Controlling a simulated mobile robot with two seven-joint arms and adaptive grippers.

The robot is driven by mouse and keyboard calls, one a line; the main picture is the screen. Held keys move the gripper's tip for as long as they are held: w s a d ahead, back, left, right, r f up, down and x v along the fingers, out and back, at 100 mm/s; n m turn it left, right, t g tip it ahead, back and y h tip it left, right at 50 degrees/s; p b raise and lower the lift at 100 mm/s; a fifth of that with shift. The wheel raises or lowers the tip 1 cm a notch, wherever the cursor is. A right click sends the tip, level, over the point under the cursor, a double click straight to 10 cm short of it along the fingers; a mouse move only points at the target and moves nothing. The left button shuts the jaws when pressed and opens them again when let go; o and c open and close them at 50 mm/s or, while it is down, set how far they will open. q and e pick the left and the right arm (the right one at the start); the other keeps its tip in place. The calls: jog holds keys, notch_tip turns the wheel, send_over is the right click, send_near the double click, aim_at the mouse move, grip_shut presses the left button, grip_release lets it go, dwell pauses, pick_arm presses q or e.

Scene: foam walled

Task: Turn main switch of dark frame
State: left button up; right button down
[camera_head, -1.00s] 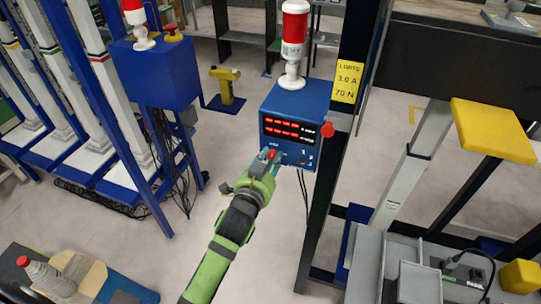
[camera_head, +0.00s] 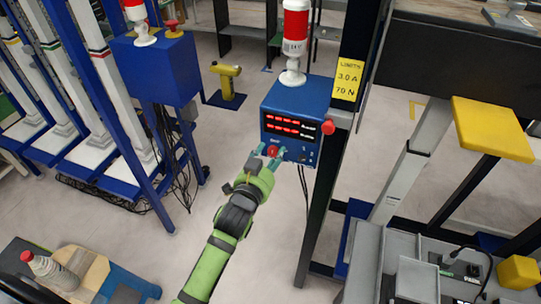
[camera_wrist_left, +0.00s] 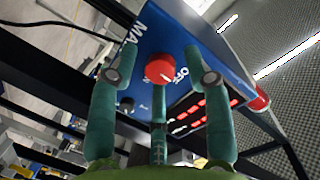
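The main switch is a red round knob (camera_wrist_left: 160,69) with a white mark, on the blue control box (camera_head: 297,103) fixed to the dark frame post (camera_head: 335,175). Lettering starting "MA" and the word "OFF" are beside it in the wrist view. In the head view the knob (camera_head: 274,151) is at the box's lower left. My left gripper (camera_head: 270,150) is open, its teal fingers spread around the knob. In the wrist view the fingers (camera_wrist_left: 162,60) have gaps to the knob; contact is not visible. My right gripper is not in view.
The box has lit red displays (camera_head: 288,125), a red side button (camera_head: 328,127) and a red-and-white lamp (camera_head: 294,40) on top. A yellow limits sign (camera_head: 347,80) is on the post.

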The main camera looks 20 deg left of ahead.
pick_arm(q)
jog(key=s+r, duration=0.1)
jog(key=s, duration=1.1)
jog(key=shift+a+r, duration=0.25)
jog(key=shift+r, duration=0.05)
jog(key=shift+w, duration=0.1)
jog(key=s+f+g, duration=0.3)
jog(key=f, duration=0.8)
jog(key=s+d+f+g, duration=0.1)
jog(key=s+f+g, duration=0.15)
jog(key=f, duration=0.85)
jog(key=s+f+g, duration=0.2)
jog(key=s+f, duration=0.1)
jog(key=f, duration=0.8)
jog(key=s+a+f+n+g, duration=0.1)
jog(key=s+a+f+g, duration=0.1)
jog(key=s+f, duration=0.4)
jog(key=s+a+f+n+g, duration=0.1)
jog(key=s+f, duration=0.5)
jog(key=s, duration=0.6)
jog(key=s+a+f+n+g, duration=0.1)
jog(key=s+a+f+g, duration=0.2)
jog(key=s, duration=0.6)
notch_tip(320, 180, down, 4)
jog(key=shift+s+r+g+y, duration=0.2)
jog(key=shift+s+g+y, duration=0.1)
jog(key=shift+g, duration=0.75)
jog(key=shift+a, duration=0.15)
